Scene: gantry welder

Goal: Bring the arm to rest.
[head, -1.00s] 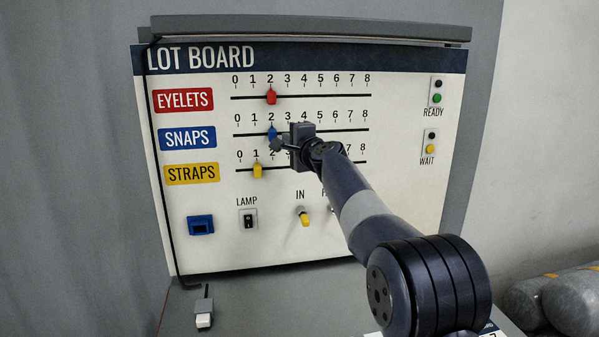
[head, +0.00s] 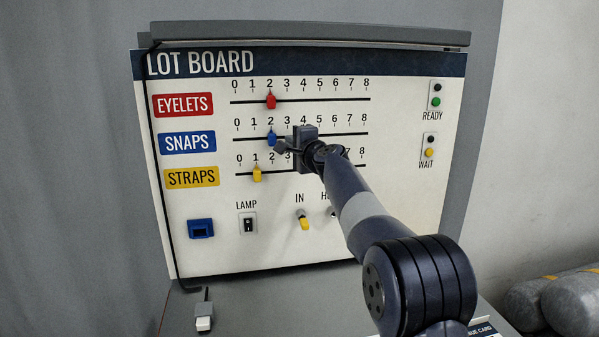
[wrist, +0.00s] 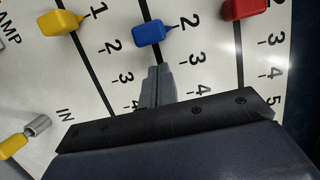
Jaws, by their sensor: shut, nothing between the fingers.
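My gripper (head: 281,146) is in front of the lot board (head: 350,225), near the snaps and straps rows. In the wrist view its fingers (wrist: 157,85) are together with nothing between them. The blue snaps slider (head: 271,138) stands at about 2 and lies just past the fingertips in the wrist view (wrist: 148,34). I cannot tell whether they touch. The red eyelets slider (head: 271,101) is at about 2. The yellow straps slider (head: 257,174) is at about 1. My arm hides part of the right side of the lower rows.
Below are a lamp switch (head: 248,223), a yellow-tipped IN knob (head: 304,220) and a blue socket (head: 201,228). Ready lights (head: 436,95) and wait lights (head: 430,146) are at right. Grey cylinders (head: 570,302) lie at lower right.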

